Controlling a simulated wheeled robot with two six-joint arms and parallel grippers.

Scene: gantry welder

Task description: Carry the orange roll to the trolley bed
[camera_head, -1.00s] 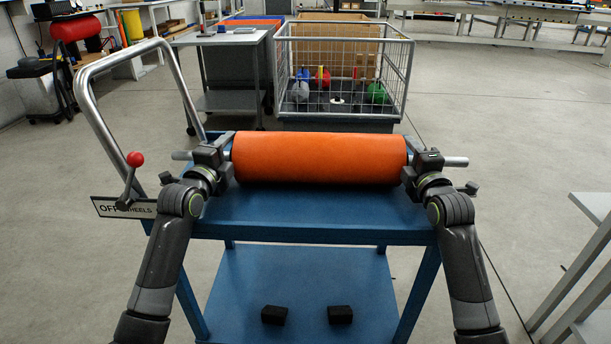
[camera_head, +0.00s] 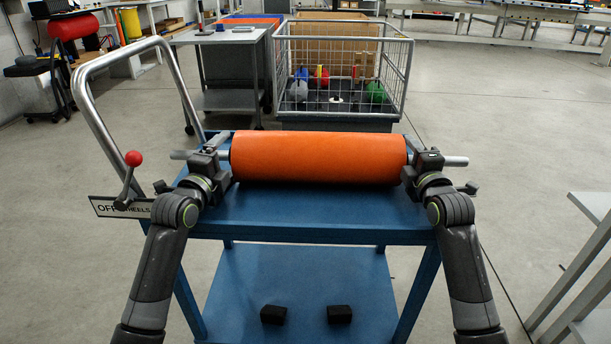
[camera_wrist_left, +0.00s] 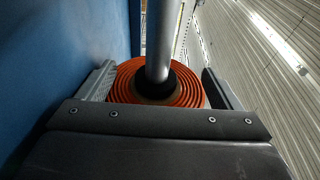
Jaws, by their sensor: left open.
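The orange roll (camera_head: 318,158) lies crosswise at the far part of the blue trolley bed (camera_head: 310,213) and appears to rest on it. A grey metal shaft sticks out of both its ends. My left gripper (camera_head: 220,147) is open at the left shaft end. In the left wrist view, its fingers (camera_wrist_left: 158,88) stand apart on either side of the shaft (camera_wrist_left: 163,40), with the roll's wound end (camera_wrist_left: 128,88) beyond. My right gripper (camera_head: 411,150) is at the right shaft end; its finger gap is too hidden to judge.
The trolley's steel handle (camera_head: 85,95) and a red-knobbed lever (camera_head: 133,158) stand at the left, near my left arm. Two black blocks (camera_head: 273,314) lie on the lower shelf. A wire cage (camera_head: 343,75) stands close behind. A grey table (camera_head: 590,235) is at right.

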